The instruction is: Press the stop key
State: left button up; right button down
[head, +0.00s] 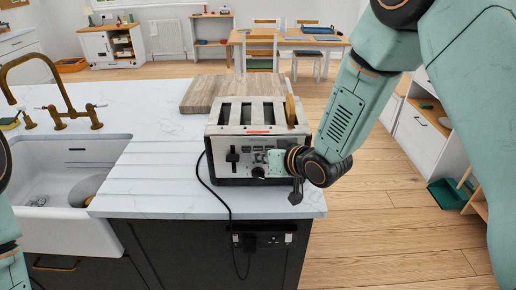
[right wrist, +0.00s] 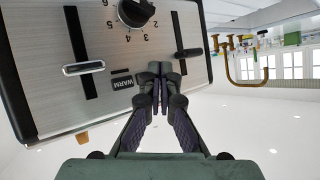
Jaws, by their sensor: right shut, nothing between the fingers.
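The toaster (head: 234,141) stands on the white worktop, its steel front facing me. Its front also shows upside down in the right wrist view (right wrist: 50,105), with a numbered dial (right wrist: 136,12), two slider levers (right wrist: 83,68) (right wrist: 188,53) and a key marked WARM (right wrist: 122,82). No stop key can be read; my fingers cover the panel beside the WARM key. My right gripper (head: 270,157) is at the toaster's front, shut and empty. Its fingertips (right wrist: 161,78) lie close over the panel between the levers; contact cannot be told. My left gripper is out of view.
A wooden board (head: 204,92) lies behind the toaster. A white sink (head: 65,224) with a brass tap (head: 58,116) is at the left. A black cable (head: 211,190) runs from the toaster to a socket (head: 262,239) below the worktop edge. Open floor lies at the right.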

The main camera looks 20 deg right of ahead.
jog(key=shift+s+a+p, duration=0.1)
jog(key=shift+s+a, duration=0.15)
jog(key=shift+s, duration=0.55)
jog(key=shift+s+a+p, duration=0.1)
jog(key=shift+s+a, duration=0.1)
jog(key=shift+s, duration=0.55)
jog(key=shift+s+a+p, duration=0.1)
jog(key=shift+s+a, duration=0.15)
jog(key=shift+s, duration=0.55)
jog(key=shift+f, duration=0.1)
jog(key=s+d+f+g+h+b, duration=0.1)
jog(key=s+f+b, duration=0.4)
jog(key=s+f, duration=0.7)
jog(key=s+d+f+m+g+h+b, duration=0.1)
jog(key=s+f+g+b, duration=0.5)
jog(key=s+f, duration=0.6)
jog(key=s+d+f+m+g+h+b, duration=0.1)
jog(key=s+d+f+g+b, duration=0.3)
jog(key=s+f, duration=0.8)
notch_tip(320, 180, down, 2)
jog(key=shift+d+f+h+b, duration=0.15)
jog(key=shift+h+b, duration=0.65)
jog(key=shift+b, duration=0.3)
